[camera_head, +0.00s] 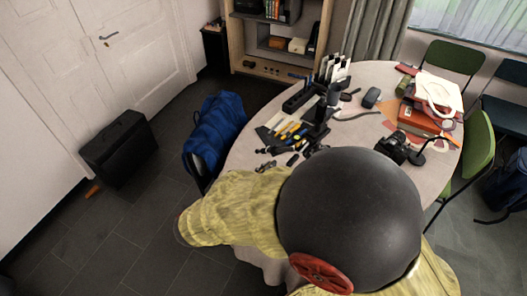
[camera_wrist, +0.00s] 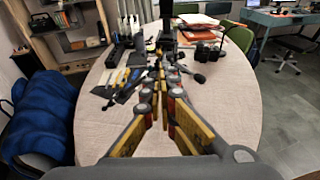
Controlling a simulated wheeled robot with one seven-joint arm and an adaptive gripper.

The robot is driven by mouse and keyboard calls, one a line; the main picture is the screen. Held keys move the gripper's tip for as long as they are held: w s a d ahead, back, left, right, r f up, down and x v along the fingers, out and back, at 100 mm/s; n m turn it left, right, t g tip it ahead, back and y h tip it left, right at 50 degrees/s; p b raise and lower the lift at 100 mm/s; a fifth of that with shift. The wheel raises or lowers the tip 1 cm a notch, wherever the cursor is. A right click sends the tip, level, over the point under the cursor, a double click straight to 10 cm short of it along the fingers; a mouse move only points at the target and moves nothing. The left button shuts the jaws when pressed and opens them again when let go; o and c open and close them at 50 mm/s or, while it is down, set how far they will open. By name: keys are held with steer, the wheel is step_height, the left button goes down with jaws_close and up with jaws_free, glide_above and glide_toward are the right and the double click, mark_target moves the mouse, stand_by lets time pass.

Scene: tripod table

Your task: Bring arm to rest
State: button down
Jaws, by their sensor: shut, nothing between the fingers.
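My gripper (camera_wrist: 160,82) shows in the wrist view, with yellow, grey and red finger links. Its fingers come together at the tips, with nothing held between them. It reaches out over the near part of the round table (camera_wrist: 105,125) and points towards the things on it. I cannot tell how high the tips are above the tabletop. In the head view the table (camera_head: 245,150) shows too, but I cannot make out my gripper there; a large dark rounded shape and yellow fabric cover the near table edge.
Tools (camera_head: 285,131), a black camera (camera_head: 391,147) and stacked books (camera_head: 425,120) lie on the table. A blue bag (camera_head: 214,130) is at its left, a green chair (camera_head: 479,150) at its right.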

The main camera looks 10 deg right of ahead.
steer(key=s+d+f+m+g+y, duration=0.1)
steer(key=s+f+m+g+y, duration=0.25)
steer(key=s+m, duration=0.3)
steer(key=s+d+f+m+g+y, duration=0.1)
steer(key=s+f+m+g+y, duration=0.1)
steer(key=s+m+g, duration=0.4)
steer(key=s+d+r+m+t+y, duration=0.2)
steer(key=r+m+y, duration=0.1)
steer(key=r+m, duration=0.3)
steer(key=s+d+r+m+t+y, duration=0.2)
steer(key=d+r+m+t+y, duration=0.1)
steer(key=r+m, duration=0.4)
step_height(320, 180, up, 2)
steer(key=shift+r, duration=0.1)
steer(key=shift+t+y, duration=0.25)
